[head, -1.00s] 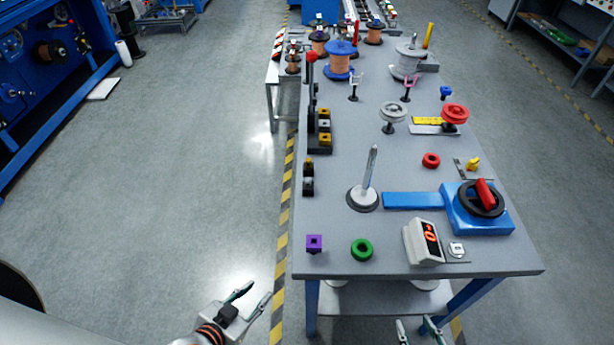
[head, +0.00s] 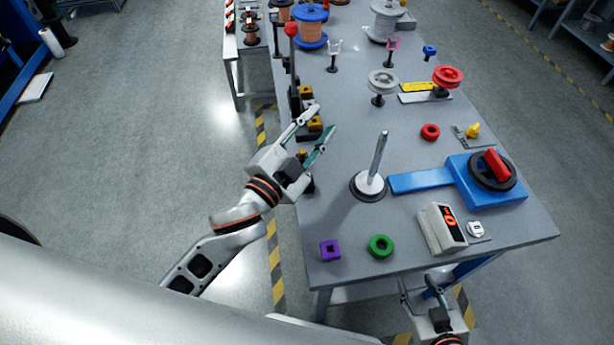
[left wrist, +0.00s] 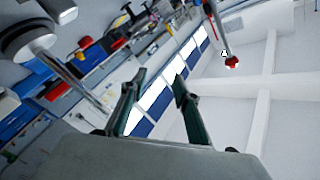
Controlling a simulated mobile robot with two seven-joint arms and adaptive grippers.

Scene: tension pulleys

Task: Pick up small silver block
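A small silver block (head: 475,229) sits on a thin grey plate beside the white digital display (head: 442,229), at the near right of the grey table (head: 340,205). My left gripper (head: 321,120) is over the table's left edge, beside the black holders with yellow blocks, well left of the silver block. Its fingers are apart and empty, and the left wrist view shows them tilted up (left wrist: 157,85). It partly hides the holders. My right gripper (head: 419,287) is at the table's near edge, below the display. Its fingers are apart with nothing visible between them.
A metal spindle (head: 376,160) stands upright mid-table, beside a blue fixture (head: 485,183) with a red handle. A purple block (head: 330,250) and green ring (head: 381,246) lie near the front edge. Spools and pulleys stand farther back. Table between the spindle and green ring is clear.

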